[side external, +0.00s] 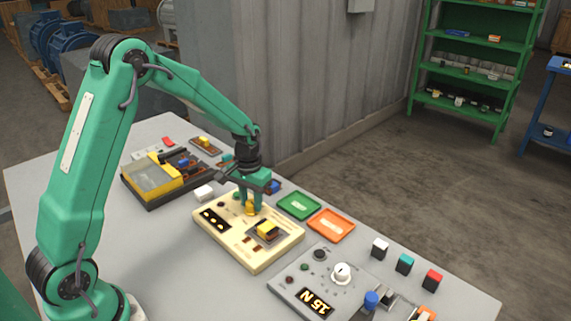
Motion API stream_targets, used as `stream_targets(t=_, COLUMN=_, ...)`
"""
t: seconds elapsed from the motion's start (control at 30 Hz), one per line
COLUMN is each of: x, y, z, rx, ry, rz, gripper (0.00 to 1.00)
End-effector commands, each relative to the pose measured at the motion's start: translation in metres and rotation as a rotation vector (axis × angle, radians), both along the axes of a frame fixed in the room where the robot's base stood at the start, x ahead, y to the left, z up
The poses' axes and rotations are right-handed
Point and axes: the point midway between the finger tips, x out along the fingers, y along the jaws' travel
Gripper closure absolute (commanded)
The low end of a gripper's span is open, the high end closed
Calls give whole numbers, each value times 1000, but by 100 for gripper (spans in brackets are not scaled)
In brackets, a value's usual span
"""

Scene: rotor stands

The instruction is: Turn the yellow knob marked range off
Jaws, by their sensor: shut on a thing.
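A cream control box (254,259) lies on the grey table. A small yellow knob (251,209) stands near its far side, between the fingers of my gripper (251,204). My gripper points down and is shut on this knob. The fingers hide part of it, and any range marking is too small to read. A larger yellow part (267,228) sits on a dark plate nearer the front of the same box, apart from my gripper. A dark display strip (214,219) is on the box's left part.
Green (299,206) and orange (331,224) trays lie right of the box. A dark case with a yellow lid (151,178) is left. A wall (330,90) stands behind.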

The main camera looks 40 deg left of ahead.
Motion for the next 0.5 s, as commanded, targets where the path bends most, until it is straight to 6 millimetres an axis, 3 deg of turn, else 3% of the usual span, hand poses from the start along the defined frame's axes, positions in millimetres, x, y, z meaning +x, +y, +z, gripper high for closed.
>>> stream_targets(t=0.5, x=0, y=0, z=1, rx=0, ry=-1, rz=201, gripper=93)
